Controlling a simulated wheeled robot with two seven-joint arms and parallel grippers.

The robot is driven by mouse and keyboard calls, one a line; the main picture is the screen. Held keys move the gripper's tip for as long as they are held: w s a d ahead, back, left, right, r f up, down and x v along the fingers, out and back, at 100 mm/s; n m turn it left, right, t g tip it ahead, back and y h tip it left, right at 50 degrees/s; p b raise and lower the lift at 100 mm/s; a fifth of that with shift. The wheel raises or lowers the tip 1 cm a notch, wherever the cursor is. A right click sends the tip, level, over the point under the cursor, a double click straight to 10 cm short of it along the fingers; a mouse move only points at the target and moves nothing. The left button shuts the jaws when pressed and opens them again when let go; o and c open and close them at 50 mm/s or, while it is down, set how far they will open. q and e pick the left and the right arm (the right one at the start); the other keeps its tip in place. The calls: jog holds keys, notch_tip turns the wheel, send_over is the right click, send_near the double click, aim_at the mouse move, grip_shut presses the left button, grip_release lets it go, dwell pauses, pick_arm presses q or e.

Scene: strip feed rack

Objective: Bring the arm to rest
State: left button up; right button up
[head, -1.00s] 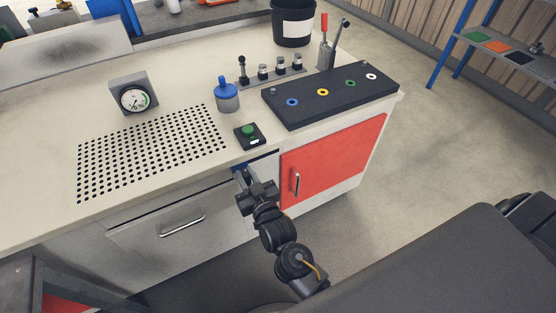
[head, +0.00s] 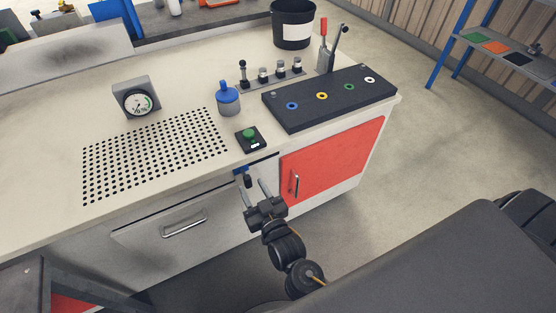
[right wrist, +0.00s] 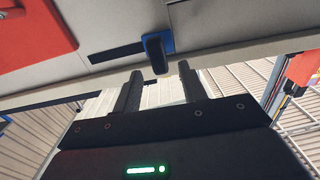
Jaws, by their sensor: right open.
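My right gripper (head: 257,189) is open and empty in front of the bench, below the worktop edge. Its two fingers also show in the right wrist view (right wrist: 159,84), apart, with nothing between them. A small black tab on a blue base (head: 247,181) sits on the bench front just beyond the fingertips. It shows in the right wrist view (right wrist: 156,55) near the fingers, and a gap to them is visible in the head view. My left gripper is not in view.
The bench front has a drawer handle (head: 183,224) and a red cabinet door (head: 332,158). Open floor lies right.

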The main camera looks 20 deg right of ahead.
jog(key=shift+s, duration=0.7)
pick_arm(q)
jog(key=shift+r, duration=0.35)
